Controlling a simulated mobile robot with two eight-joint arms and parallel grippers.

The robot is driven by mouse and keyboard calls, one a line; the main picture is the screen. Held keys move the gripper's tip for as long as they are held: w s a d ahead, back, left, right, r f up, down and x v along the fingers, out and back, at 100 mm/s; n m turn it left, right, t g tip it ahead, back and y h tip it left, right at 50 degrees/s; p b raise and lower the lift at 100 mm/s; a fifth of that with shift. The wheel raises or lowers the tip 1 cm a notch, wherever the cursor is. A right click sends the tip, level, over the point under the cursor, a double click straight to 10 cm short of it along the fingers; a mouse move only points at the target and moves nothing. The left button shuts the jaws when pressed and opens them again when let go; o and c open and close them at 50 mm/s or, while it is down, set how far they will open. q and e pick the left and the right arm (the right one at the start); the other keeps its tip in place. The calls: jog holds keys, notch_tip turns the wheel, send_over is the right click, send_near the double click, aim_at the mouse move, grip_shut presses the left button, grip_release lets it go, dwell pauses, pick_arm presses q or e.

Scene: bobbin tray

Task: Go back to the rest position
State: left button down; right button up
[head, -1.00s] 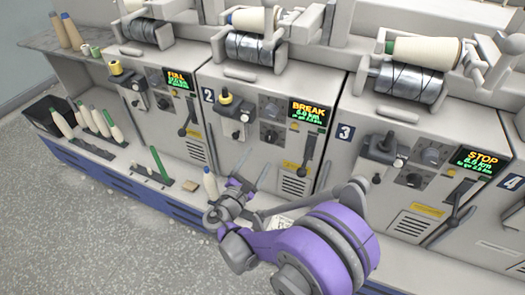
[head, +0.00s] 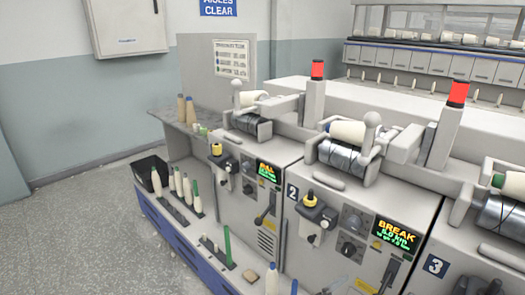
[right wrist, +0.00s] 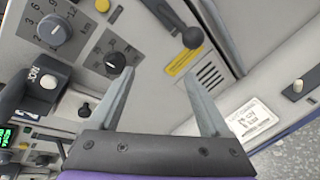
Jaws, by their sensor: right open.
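My right gripper (right wrist: 162,105) shows in the right wrist view with its two grey fingers spread apart and nothing between them. Beyond the fingers is the front of a winding unit with dials, a black lever (right wrist: 178,25) and a vent grille. In the head view neither gripper shows clearly. The bobbin tray (head: 180,217) runs along the machine's front, with several pale and green-tipped bobbins (head: 187,190) standing on its left part. A tall green tube (head: 228,246) and a blue-tipped bobbin (head: 271,280) stand further right.
Winding unit 2 (head: 345,215) shows BREAK on its display. A black bin (head: 150,172) stands at the tray's left end. Yarn cones (head: 186,110) stand on the shelf above. Red lamps (head: 318,69) top the machine. The speckled floor (head: 90,240) at left is clear.

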jog(key=s+d+f+m+g+y, duration=0.2)
jog(key=s+m+g+y, duration=0.2)
jog(key=s+m, duration=0.5)
jog(key=s+a+f+m+y, duration=0.1)
jog(key=s+a+m+y, duration=0.2)
jog(key=s, duration=0.4)
jog(key=s+a+f+m+y, duration=0.2)
jog(key=s+a+m+y, duration=0.15)
jog(key=s, duration=0.45)
pick_arm(q)
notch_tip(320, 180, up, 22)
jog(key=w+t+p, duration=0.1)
jog(key=p, duration=1.8)
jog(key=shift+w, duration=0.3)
pick_arm(e)
notch_tip(320, 180, up, 22)
jog(key=w, duration=0.1)
jog(key=shift+w+a+r, duration=0.2)
jog(key=shift+w+a, duration=0.1)
jog(key=shift+a, duration=0.15)
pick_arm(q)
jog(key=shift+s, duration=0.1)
pick_arm(e)
jog(key=shift+s+y, duration=0.1)
jog(key=shift+y, duration=0.15)
